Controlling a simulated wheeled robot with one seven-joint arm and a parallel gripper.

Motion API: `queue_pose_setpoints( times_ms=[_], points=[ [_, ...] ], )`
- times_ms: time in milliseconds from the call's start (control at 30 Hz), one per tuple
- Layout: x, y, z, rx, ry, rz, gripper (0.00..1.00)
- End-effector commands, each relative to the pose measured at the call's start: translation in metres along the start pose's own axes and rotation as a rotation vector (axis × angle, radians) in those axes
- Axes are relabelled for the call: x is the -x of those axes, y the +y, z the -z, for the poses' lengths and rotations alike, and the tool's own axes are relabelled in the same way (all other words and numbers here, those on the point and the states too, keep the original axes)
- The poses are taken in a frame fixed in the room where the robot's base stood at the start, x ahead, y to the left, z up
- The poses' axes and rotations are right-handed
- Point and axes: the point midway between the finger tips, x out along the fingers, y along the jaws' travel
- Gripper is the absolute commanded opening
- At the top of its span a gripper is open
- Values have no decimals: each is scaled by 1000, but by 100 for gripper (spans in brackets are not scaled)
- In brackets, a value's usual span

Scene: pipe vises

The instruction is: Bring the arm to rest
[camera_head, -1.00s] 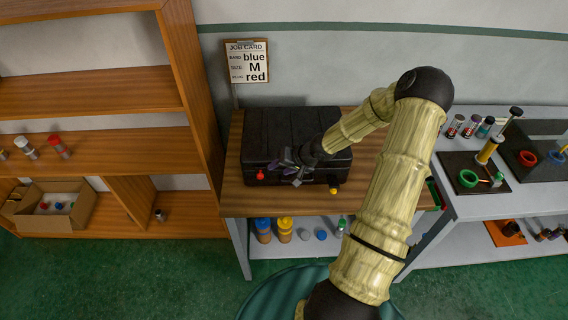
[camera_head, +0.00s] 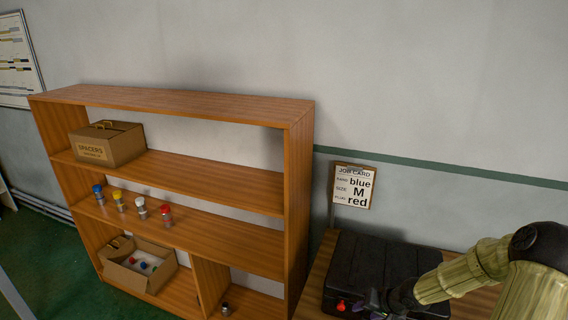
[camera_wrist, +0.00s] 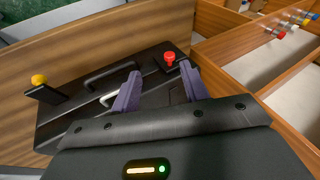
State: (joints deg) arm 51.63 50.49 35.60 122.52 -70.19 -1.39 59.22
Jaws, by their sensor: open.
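My gripper (camera_wrist: 158,82) is open in the wrist view, with its two purple fingers apart and nothing seen between them. It is at the front of the black case (camera_wrist: 95,98), near its handles. A red knob (camera_wrist: 169,58) is just beyond the fingertips and a yellow knob (camera_wrist: 39,80) is to the left. My arm comes in from the right. Whether the fingers touch the case cannot be told.
A wooden shelf (camera_head: 299,180) stands left of the case, holding a closed carton (camera_head: 108,146), several coloured-top bottles and an open carton (camera_head: 140,270). A job card (camera_head: 353,187) reading blue, M, red hangs behind the case on the wall.

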Motion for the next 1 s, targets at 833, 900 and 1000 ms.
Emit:
queue_pose_setpoints(
  times_ms=[833,900,1000],
  points=[
    [109,-81,-138,361,-142,-383,45],
    [115,-86,-149,366,-146,-365,45],
    [119,-92,-158,368,-149,-347,45]
  ],
)
